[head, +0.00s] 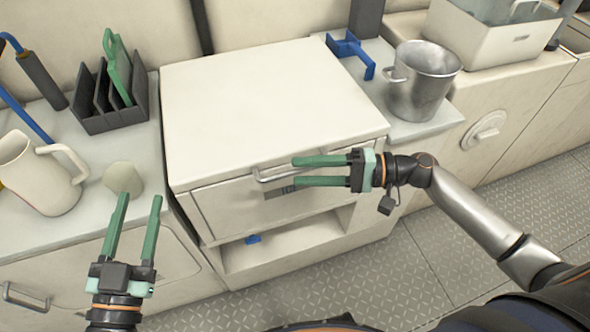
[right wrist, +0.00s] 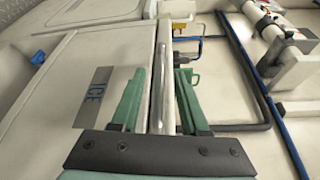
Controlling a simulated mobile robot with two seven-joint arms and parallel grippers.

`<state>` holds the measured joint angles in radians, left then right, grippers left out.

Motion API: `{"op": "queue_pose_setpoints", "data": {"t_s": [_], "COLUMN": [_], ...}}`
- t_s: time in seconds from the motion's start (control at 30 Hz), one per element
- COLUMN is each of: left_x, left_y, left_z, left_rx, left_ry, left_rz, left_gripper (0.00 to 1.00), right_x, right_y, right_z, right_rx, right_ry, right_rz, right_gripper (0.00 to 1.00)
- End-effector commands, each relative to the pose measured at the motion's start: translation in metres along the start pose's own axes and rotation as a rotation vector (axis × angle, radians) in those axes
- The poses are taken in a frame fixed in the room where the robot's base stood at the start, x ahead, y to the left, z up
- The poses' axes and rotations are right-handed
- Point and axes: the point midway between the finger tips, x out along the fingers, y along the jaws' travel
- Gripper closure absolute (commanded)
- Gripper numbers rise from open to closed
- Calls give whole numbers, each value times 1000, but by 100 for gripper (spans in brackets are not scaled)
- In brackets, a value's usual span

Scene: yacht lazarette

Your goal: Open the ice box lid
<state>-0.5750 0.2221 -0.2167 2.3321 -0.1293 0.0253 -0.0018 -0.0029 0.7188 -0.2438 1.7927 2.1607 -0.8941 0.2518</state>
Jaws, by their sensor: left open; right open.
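The ice box is the cream cabinet in the middle of the head view, and its flat lid (head: 265,100) is down, flush on top. A thin bar handle (head: 268,176) runs across its upper front, just above a grey "ICE" label. In the right wrist view the bar handle (right wrist: 163,70) stands between my right fingers, and the label (right wrist: 95,97) is left of them. My right gripper (head: 294,171) is open around the handle, not closed on it. My left gripper (head: 140,198) is open and empty, over the left counter's front edge by a pale cylinder.
The left counter holds a cream jug (head: 38,178), a dark rack (head: 108,105) with a green item, and the pale cylinder (head: 123,177). A metal pot (head: 420,82) and a blue bracket (head: 350,52) stand right of the box. Tread-plate floor in front is clear.

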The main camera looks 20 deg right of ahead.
Motion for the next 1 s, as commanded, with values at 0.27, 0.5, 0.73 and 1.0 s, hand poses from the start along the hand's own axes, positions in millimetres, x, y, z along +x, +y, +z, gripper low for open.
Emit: {"op": "queue_pose_setpoints", "data": {"t_s": [0.27, 0.5, 0.73, 1.0], "left_x": [0, 0, 0, 0], "left_y": [0, 0, 0, 0], "left_z": [-2, -3, -4, -4], "left_rx": [4, 4, 5, 5], "left_ry": [11, 14, 15, 16], "left_rz": [0, 0, 0, 0], "left_gripper": [50, 50, 50, 50], "right_x": [24, 25, 25, 25], "right_y": [0, 0, 0, 0], "right_z": [0, 0, 0, 0], "right_rx": [0, 0, 0, 0], "right_ry": [0, 0, 0, 0], "right_rz": [-1, 0, 0, 0], "right_gripper": [55, 55, 78, 100]}}
